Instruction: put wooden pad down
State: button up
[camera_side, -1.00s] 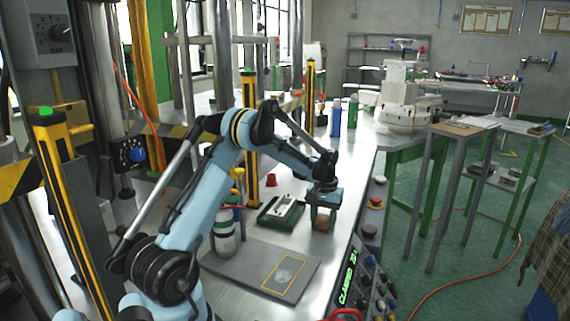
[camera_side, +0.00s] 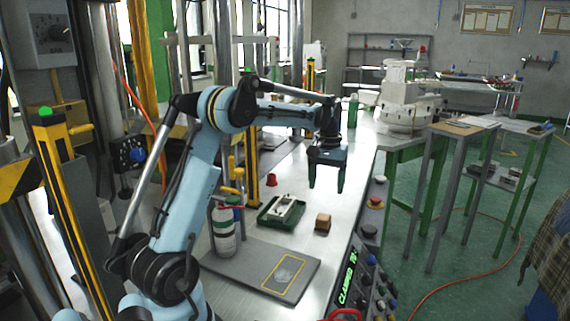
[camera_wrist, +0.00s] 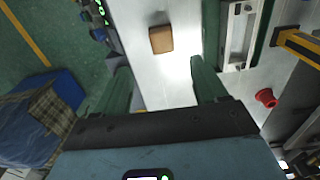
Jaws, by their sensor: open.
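The wooden pad (camera_side: 323,222) is a small brown block lying flat on the metal table, to the right of a green tray. It also shows in the wrist view (camera_wrist: 161,39), beyond the fingertips and apart from them. My gripper (camera_side: 326,187) is open and empty, with its fingers pointing down above the table and above the pad. In the wrist view my gripper (camera_wrist: 160,78) shows its two dark green fingers spread wide, with bare table between them.
The green tray (camera_side: 262,219) holds a pale metal part (camera_side: 284,209). A control panel (camera_side: 362,275) runs along the table's right edge.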

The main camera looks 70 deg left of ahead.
jog(key=s+d+r+m+t, duration=0.1)
jog(key=s+d+r+m, duration=0.15)
jog(key=d, duration=0.45)
jog(key=s+d+r+m+t, duration=0.1)
jog(key=d+r+m+t, duration=0.15)
jog(key=d, duration=0.45)
jog(key=s+d+f+m+t, duration=0.3)
jog(key=s+d+m, duration=0.1)
jog(key=s+d, duration=0.5)
jog(key=shift+s+d+f, duration=0.25)
jog(key=shift+s+d, duration=0.1)
jog(key=shift+d, duration=0.85)
jog(key=shift+t, duration=0.25)
